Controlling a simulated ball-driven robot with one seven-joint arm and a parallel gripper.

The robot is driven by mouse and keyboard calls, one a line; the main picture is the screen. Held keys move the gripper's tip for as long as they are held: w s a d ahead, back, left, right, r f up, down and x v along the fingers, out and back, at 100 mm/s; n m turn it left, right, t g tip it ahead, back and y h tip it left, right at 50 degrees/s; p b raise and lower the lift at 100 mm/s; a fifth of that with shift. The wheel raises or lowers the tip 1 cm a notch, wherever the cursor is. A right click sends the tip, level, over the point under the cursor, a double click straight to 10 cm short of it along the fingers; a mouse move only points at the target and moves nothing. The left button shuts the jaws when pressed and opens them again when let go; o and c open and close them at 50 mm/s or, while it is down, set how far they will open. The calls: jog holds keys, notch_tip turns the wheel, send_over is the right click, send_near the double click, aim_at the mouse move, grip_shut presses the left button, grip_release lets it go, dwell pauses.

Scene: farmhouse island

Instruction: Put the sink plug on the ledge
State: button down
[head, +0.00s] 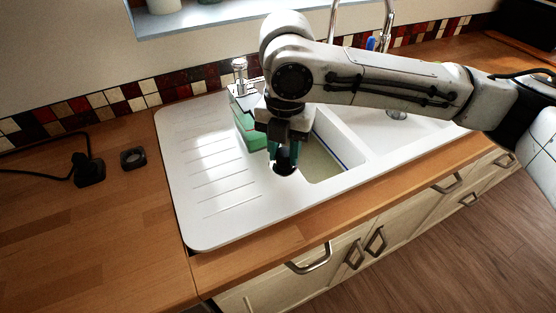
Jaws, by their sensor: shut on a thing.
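My gripper (284,156) is over the white sink unit, at the left edge of the basin. It is shut on a small dark round thing, which looks like the sink plug (285,168). The fingers hide part of the plug. I cannot tell whether it hangs clear of the sink or touches it. The pale blue-grey window ledge (215,17) runs along the wall at the top left, above the tiles, with a bare stretch in view.
A green thing (248,132) stands behind my gripper, partly hidden. A chrome fitting (240,72) is at the sink's back. A white pot (161,5) stands on the ledge. A black plug with cable (88,170) and a dark square piece (133,158) lie on the left worktop.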

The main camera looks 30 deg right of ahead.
aim_at(278, 164)
jog(key=shift+w+a+f, duration=0.1)
jog(key=shift+w+f, duration=0.7)
jog(key=shift+f, duration=0.15)
jog(key=shift+w+f+p, duration=0.15)
jog(key=shift+f+p, duration=0.05)
jog(key=shift+f, duration=0.7)
jog(key=shift+w+f+p, duration=0.1)
jog(key=shift+f+p, duration=0.05)
jog(key=shift+f, duration=0.75)
jog(key=shift+f, duration=0.1)
jog(key=c, duration=0.8)
grip_release()
notch_tip(278, 164, up, 12)
jog(key=shift+r+b, duration=0.15)
jog(key=shift+b, duration=0.2)
